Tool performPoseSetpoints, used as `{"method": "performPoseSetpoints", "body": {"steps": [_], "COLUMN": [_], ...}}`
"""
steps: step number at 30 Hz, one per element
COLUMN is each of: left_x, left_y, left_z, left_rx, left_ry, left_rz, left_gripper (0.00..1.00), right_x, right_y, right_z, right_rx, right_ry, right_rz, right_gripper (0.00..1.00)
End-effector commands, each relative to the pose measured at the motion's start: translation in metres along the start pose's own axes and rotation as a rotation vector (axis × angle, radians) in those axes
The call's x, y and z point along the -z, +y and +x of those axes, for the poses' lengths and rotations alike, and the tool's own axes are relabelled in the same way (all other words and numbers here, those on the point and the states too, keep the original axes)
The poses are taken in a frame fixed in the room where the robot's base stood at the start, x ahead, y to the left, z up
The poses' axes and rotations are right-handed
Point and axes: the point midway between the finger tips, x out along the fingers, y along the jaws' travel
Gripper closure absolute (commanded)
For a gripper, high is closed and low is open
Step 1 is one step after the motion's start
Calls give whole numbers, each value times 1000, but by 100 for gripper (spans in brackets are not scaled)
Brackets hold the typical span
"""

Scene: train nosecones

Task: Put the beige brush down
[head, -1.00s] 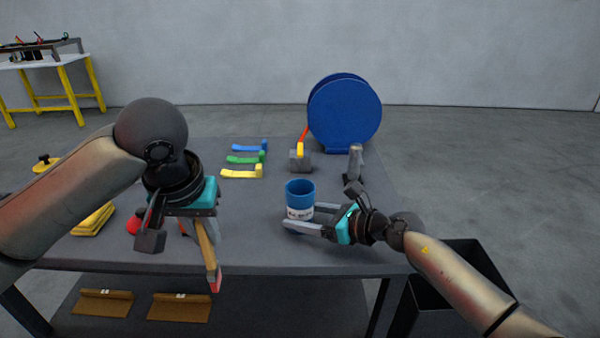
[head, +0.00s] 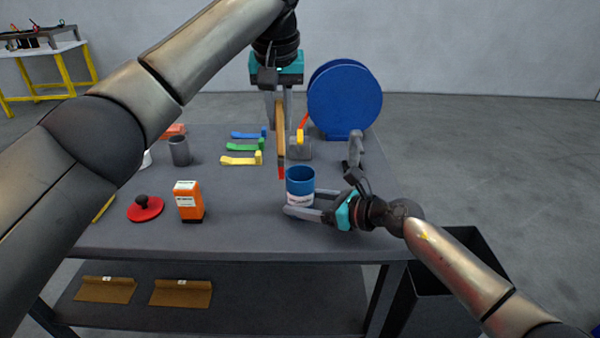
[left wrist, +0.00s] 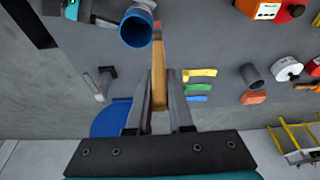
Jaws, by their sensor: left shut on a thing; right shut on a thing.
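The beige brush (head: 281,145) hangs upright in my left gripper (head: 279,115), its red end (head: 281,172) pointing down. It is above the table, just left of and behind the blue cup (head: 300,187) in the head view. In the left wrist view the brush (left wrist: 159,85) lies between the two fingers of my left gripper (left wrist: 161,80), with the blue cup (left wrist: 137,28) near its far end. My right gripper (head: 310,213) is shut on the blue cup, low over the table.
Blue, green and yellow handled tools (head: 240,160) lie left of the brush. A grey block with a yellow top (head: 300,148) and a large blue reel (head: 345,100) stand behind. An orange box (head: 189,202) and a red knobbed disc (head: 145,208) are at left. Front-middle table is clear.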

Motion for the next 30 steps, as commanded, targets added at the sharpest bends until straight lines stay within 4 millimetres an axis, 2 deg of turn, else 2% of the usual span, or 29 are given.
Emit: {"method": "performPoseSetpoints", "body": {"steps": [6, 11, 21, 26, 30], "left_x": [3, 1, -17, -21, -27], "left_y": [32, 39, 40, 41, 41], "left_z": [-6, -5, 48, 60, 78], "left_rx": [-12, -17, -17, -18, -18], "left_ry": [2, 1, -4, -5, -8], "left_rz": [18, 21, 22, 21, 23], "left_gripper": [100, 100, 100, 100, 100], "right_x": [0, 0, 0, 0, -1], "right_y": [2, 3, 4, 3, 3], "right_z": [1, 2, 2, 2, 2], "right_rx": [-5, -8, -9, -7, -6], "right_ry": [1, 1, 0, -1, -2], "right_rz": [-2, -2, -1, -1, 0], "right_gripper": [59, 57, 59, 59, 58]}}
